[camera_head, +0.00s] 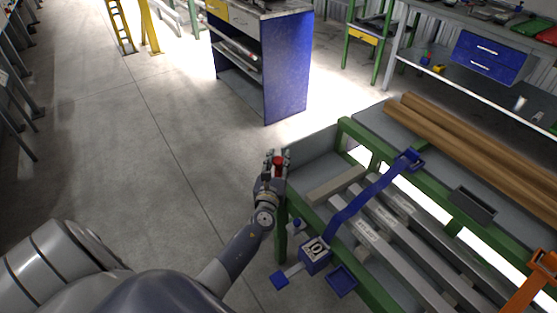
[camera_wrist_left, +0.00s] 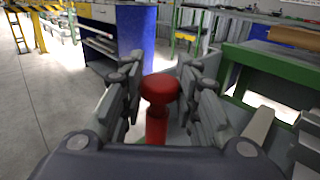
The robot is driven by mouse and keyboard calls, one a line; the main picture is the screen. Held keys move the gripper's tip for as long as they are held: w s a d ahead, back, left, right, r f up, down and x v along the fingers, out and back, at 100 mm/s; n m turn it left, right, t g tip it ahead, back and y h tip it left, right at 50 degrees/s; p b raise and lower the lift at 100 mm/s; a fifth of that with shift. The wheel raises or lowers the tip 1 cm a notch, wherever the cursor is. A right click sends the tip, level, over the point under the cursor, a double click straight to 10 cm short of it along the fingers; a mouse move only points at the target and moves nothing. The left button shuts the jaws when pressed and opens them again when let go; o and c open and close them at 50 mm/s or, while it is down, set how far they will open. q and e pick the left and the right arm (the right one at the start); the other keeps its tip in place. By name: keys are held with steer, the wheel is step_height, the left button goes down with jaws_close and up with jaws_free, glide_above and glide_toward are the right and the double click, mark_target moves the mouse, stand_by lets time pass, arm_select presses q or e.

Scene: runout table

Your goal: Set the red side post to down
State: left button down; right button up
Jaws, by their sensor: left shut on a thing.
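The red side post (camera_head: 278,164) has a round knob on a thinner red stem and stands upright at the left end of the runout table (camera_head: 341,126). It also shows in the left wrist view (camera_wrist_left: 158,90), between the two fingers. My left gripper (camera_head: 276,160) is shut on the post, its fingers on either side of the stem and knob. The post's lower end is hidden by my gripper. My right gripper is in neither view.
A blue arm with a numbered block (camera_head: 315,252) lies across grey bars on the table. Brown tubes (camera_head: 470,140) lie at the back. A blue cabinet (camera_head: 285,70) stands beyond the table. The floor to the left is clear.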

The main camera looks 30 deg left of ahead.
arm_select(q)
step_height(320, 180, down, 6)
steer(key=b, duration=0.4)
steer(key=shift+r, duration=0.1)
steer(key=c, duration=1.3)
jaws_free()
steer(key=shift+o, duration=0.6)
steer(key=shift+s, duration=0.1)
glide_toward(278, 176)
steer(key=shift+s+d, duration=0.15)
steer(key=shift+s, duration=0.2)
